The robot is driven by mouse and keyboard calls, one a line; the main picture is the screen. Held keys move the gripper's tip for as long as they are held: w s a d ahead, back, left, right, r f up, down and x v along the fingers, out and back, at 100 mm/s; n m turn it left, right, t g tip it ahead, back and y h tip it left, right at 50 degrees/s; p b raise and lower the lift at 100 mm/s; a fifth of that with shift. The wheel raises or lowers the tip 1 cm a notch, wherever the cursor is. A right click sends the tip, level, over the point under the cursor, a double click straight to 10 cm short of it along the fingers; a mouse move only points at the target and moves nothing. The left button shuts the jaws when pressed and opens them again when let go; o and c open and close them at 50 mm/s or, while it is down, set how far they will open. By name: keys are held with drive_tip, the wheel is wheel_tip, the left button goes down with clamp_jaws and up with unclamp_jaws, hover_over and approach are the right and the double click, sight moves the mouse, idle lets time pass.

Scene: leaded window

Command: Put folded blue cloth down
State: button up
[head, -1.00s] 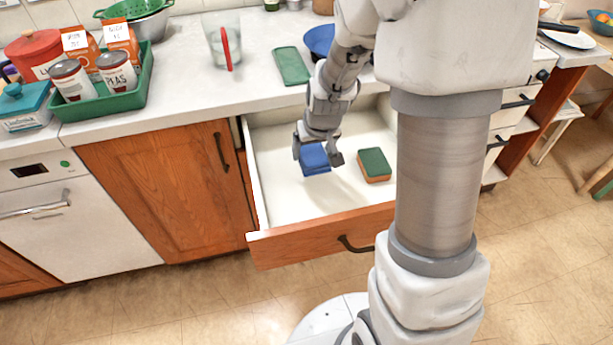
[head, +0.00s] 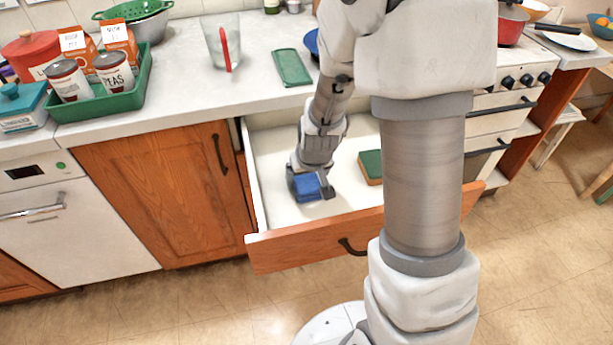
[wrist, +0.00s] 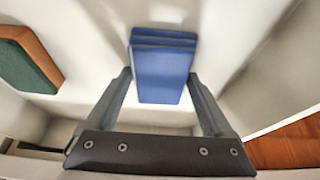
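The folded blue cloth (head: 308,188) is inside the open drawer, toward its front part. My gripper (head: 311,190) reaches down into the drawer with a finger on each side of the cloth. In the wrist view the folded blue cloth (wrist: 163,75) fills the space between the two fingertips of my gripper (wrist: 160,78), and it sticks out past them. The fingers look shut on its two sides. I cannot tell whether its underside touches the drawer floor.
The white drawer (head: 265,190) also holds a green and orange sponge (head: 370,166), right of my gripper. Drawer walls stand close around. On the counter are a green tray (head: 100,103), a glass jug (head: 220,45) and a green flat dish (head: 292,67). A stove (head: 505,100) stands at right.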

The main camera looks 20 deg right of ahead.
drive_tip(key=shift+o, duration=0.7)
drive_tip(key=shift+r, duration=0.1)
drive_tip(key=shift+r, duration=0.25)
drive_tip(key=s+r+p, duration=0.2)
drive_tip(key=s+r, duration=0.8)
drive_tip(key=r, duration=0.4)
drive_tip(key=s+r+t+p, duration=0.1)
drive_tip(key=s+r+p, duration=0.1)
drive_tip(key=s+r, duration=0.7)
wheel_tip(320, 180, up, 5)
drive_tip(key=shift+s+f+p, duration=0.1)
drive_tip(key=shift+s+p, duration=0.25)
drive_tip(key=shift+s, duration=0.05)
